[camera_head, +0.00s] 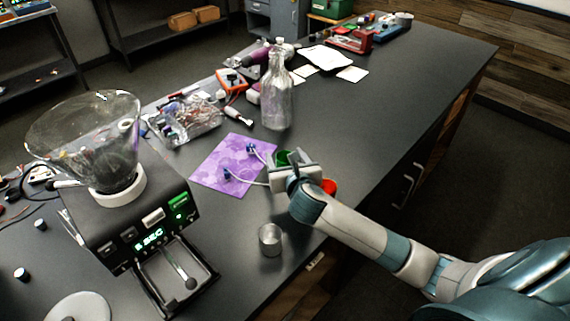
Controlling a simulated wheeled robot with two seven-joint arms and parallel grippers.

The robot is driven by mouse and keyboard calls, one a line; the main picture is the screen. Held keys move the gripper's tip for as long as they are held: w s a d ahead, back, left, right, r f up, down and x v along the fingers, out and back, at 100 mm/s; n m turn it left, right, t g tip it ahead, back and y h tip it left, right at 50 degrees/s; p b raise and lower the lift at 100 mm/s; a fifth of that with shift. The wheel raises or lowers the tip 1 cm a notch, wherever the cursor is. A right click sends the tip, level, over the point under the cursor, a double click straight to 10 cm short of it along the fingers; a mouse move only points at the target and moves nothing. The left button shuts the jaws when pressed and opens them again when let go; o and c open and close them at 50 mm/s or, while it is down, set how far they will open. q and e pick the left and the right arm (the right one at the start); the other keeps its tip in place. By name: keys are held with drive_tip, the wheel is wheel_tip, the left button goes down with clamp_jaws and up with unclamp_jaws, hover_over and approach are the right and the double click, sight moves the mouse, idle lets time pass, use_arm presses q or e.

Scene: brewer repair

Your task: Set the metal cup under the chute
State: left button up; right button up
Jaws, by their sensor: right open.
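The metal cup (270,240) stands upright on the dark table near its front edge, right of the grinder. The grinder (125,220) is a black box with a clear hopper (90,140), a lit green display and a tray (178,280) at its front. Its chute cannot be made out clearly from this angle. My right gripper (283,166) is open, beyond the cup and apart from it, by the right edge of the purple mat. A green item (287,158) shows at its fingers; I cannot tell whether they touch. My left gripper is out of view.
A purple mat (225,172) holds small blue-ended leads. A clear glass bottle (277,95) stands behind it. A red round item (328,187) sits beside my right wrist. A bag of parts (185,122) lies behind the grinder. The table between grinder and cup is clear.

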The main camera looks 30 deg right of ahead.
idle(0.3)
drive_tip(key=c, duration=1.1)
drive_tip(key=shift+c, duration=0.2)
drive_tip(key=shift+r, duration=0.1)
drive_tip(key=shift+r, duration=0.5)
drive_tip(key=r, duration=0.2)
drive_tip(key=r+b, duration=0.1)
drive_tip(key=shift+d+r, duration=0.1)
drive_tip(key=shift+d, duration=0.15)
drive_tip(key=w+d+r+b, duration=0.1)
drive_tip(key=d+r+b, duration=0.1)
drive_tip(key=d+r, duration=0.4)
drive_tip(key=d, duration=0.5)
drive_tip(key=shift+w+r+b, duration=0.25)
drive_tip(key=shift+r+b, duration=0.1)
drive_tip(key=shift+b, duration=0.05)
